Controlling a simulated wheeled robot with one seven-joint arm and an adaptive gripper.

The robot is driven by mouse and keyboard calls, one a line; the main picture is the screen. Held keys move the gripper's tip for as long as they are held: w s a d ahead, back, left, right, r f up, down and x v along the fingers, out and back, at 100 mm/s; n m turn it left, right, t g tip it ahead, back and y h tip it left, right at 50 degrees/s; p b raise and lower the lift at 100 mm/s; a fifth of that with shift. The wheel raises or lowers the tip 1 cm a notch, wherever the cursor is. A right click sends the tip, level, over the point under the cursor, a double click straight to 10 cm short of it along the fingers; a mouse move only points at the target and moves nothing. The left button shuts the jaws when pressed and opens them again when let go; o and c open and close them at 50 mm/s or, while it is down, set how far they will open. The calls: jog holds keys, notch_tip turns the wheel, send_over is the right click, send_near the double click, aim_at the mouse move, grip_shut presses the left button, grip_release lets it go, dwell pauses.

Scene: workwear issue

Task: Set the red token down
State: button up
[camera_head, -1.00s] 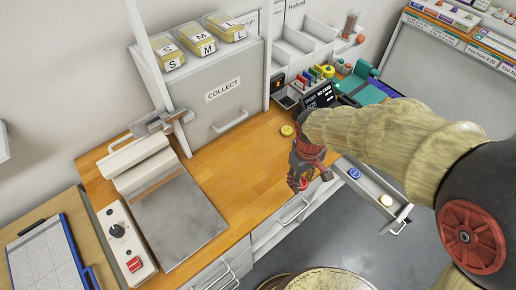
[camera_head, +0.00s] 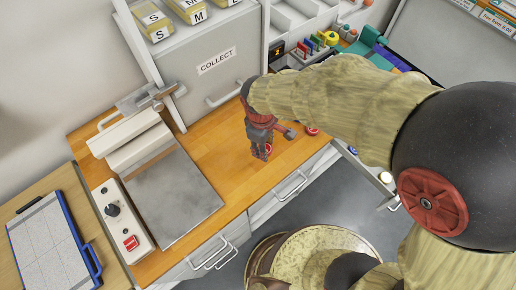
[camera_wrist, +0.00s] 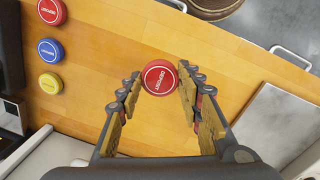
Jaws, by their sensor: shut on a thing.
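My gripper (camera_head: 262,152) is over the wooden counter (camera_head: 218,135), pointing down, to the right of the grey metal plate. Its fingers are shut on a red token (camera_wrist: 160,77) with white lettering, which also shows at the fingertips in the head view (camera_head: 268,148). In the wrist view this token looks larger than the tokens on the counter, so it seems to be held above the wood. The exact gap cannot be told.
Another red token (camera_wrist: 51,11), a blue token (camera_wrist: 50,50) and a yellow token (camera_wrist: 50,82) lie in a row on the counter. The metal plate (camera_head: 172,195) is on the left. An open drawer holds a pale token (camera_head: 385,177). Bare wood surrounds my gripper.

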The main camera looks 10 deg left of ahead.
jog(key=f, duration=0.1)
jog(key=w+a+f, duration=0.2)
jog(key=shift+a+f+b, duration=0.15)
jog(key=shift+f+b, duration=0.2)
notch_tip(320, 180, down, 4)
jog(key=shift+w+a+r+b, duration=0.15)
jog(key=shift+r+b, duration=0.1)
jog(key=shift+b, duration=0.1)
jog(key=shift+s+d+f, duration=0.2)
jog(key=shift+s+f, duration=0.05)
jog(key=shift+f, duration=0.4)
jog(key=o, duration=0.7)
jog(key=shift+f, duration=0.15)
jog(key=o, duration=0.4)
jog(key=shift+w+a, duration=0.1)
